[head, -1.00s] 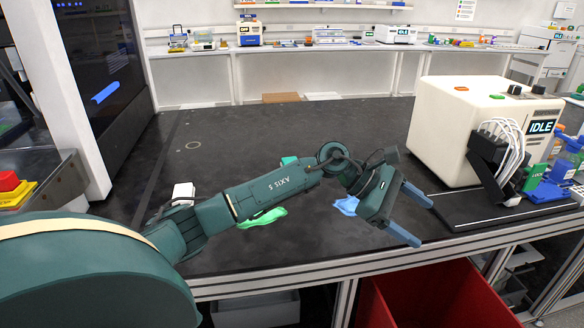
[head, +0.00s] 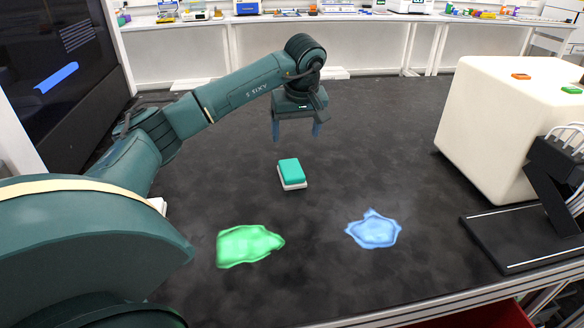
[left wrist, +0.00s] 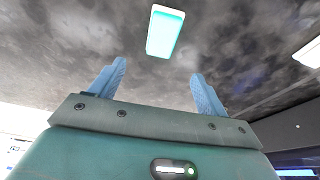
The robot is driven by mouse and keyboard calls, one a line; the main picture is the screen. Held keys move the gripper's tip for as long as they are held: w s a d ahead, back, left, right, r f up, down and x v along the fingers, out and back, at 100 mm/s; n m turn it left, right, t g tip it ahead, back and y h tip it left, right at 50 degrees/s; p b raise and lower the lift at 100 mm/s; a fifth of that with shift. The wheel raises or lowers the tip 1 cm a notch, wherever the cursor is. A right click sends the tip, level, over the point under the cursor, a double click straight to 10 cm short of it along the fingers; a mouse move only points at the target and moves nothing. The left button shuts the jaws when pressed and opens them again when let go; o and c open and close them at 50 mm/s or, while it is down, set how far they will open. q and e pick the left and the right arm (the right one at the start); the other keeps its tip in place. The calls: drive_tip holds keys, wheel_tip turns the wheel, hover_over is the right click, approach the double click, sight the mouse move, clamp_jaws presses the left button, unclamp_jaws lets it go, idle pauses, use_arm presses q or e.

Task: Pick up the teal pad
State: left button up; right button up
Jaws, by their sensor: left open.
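The teal pad (head: 289,167) has a white base and lies flat on the black bench top, in the middle of the head view. In the left wrist view the pad (left wrist: 164,32) shows at the top, beyond the fingertips and between their lines. My left gripper (head: 296,134) hangs above the bench, behind the pad in the head view, with its blue fingers pointing down. It is open, and its fingers (left wrist: 158,75) are apart with nothing between them. My right gripper is not in view.
A green puddle-like patch (head: 249,245) and a blue one (head: 373,230) lie on the bench in front of the pad. A cream machine (head: 505,125) stands at the right with a dark stand (head: 530,235). The bench around the pad is clear.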

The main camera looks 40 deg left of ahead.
use_arm(q)
hover_over(292, 169)
drive_tip(key=d, duration=0.1)
drive_tip(key=f, duration=0.7)
drive_tip(key=shift+s, duration=0.25)
drive_tip(key=shift+s+x, duration=0.15)
drive_tip(key=shift+x, duration=1.15)
drive_tip(key=shift+s+x, duration=0.1)
drive_tip(key=shift+x, duration=1.25)
drive_tip(key=shift+d+f, duration=0.15)
drive_tip(key=shift+f, duration=0.15)
drive_tip(key=shift+c, duration=0.3)
drive_tip(key=c, duration=0.9)
